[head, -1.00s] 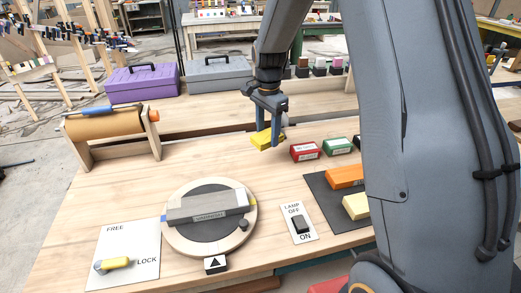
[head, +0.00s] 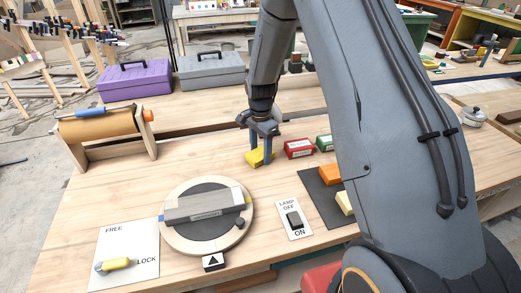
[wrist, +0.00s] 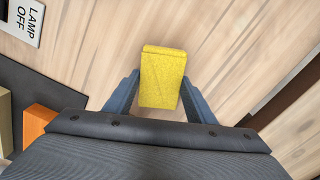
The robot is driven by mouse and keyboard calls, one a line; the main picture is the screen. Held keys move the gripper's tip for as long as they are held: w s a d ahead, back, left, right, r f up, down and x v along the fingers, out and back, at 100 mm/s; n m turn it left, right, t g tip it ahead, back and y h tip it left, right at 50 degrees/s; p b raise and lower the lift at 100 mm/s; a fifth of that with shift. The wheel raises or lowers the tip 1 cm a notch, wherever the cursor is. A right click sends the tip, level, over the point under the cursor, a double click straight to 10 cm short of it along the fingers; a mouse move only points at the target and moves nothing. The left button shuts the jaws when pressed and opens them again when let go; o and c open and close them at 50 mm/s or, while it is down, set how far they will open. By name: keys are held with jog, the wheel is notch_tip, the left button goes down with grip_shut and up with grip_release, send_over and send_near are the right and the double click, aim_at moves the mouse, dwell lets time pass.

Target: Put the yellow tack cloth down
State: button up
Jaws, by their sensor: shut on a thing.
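The yellow tack cloth (head: 259,156) is a small yellow block-like piece between the fingers of my gripper (head: 263,157), left of a red box on the wooden workbench. It is at or very close to the bench top; I cannot tell if it touches. In the wrist view the yellow tack cloth (wrist: 163,78) sits between the two blue-grey fingers of my gripper (wrist: 160,92), reaching out past their tips. My gripper is shut on it.
The red box (head: 299,148) and a green box (head: 325,142) stand just right. A round turntable (head: 205,247), a lamp switch panel (head: 294,221) and a dark mat (head: 318,190) lie nearer. A paper roll stand (head: 148,140) is at left. Bare bench lies left of the cloth.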

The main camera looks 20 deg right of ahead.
aim_at(260, 153)
jog(key=shift+f, duration=0.2)
jog(key=o, duration=1.1)
jog(key=shift+r, duration=0.1)
notch_tip(260, 153, up, 11)
jog(key=b, duration=0.3)
jog(key=s+n+t, duration=0.1)
jog(key=s+n, duration=1.2)
jog(key=s, duration=1.2)
jog(key=shift+r, duration=0.4)
jog(key=shift+s, duration=0.1)
